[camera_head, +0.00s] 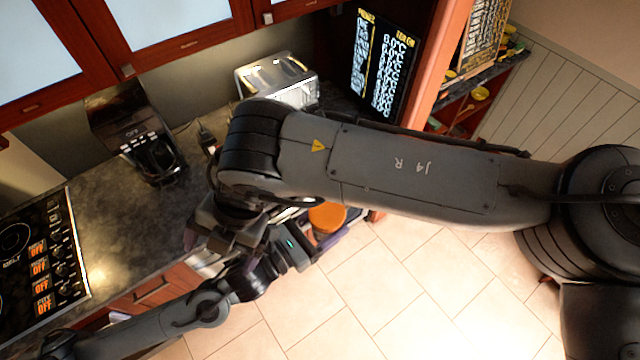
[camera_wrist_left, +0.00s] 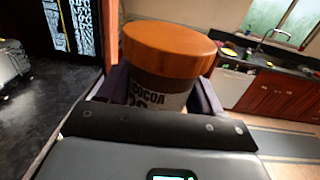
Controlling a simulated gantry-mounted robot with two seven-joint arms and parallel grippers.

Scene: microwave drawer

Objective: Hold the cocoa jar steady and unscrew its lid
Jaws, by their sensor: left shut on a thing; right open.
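The cocoa jar (camera_wrist_left: 157,92) has an orange-brown lid (camera_wrist_left: 168,48) seated on top and a label reading COCOA. It stands roughly upright in the left wrist view, a little tilted. In the head view the lid (camera_head: 327,216) shows from above, over the tiled floor just beyond the counter edge. My left gripper (camera_head: 322,240) is shut on the jar, with a dark finger on each side of it below the lid. My right gripper (camera_head: 192,236) is open and empty, apart from the jar to its left, partly hidden by its own wrist.
The dark counter (camera_head: 120,225) runs along the left with a stove (camera_head: 40,255), a coffee machine (camera_head: 145,145) and a toaster (camera_head: 277,80). A black text panel (camera_head: 382,62) stands behind. My right arm crosses above the jar. The tiled floor (camera_head: 390,290) is clear.

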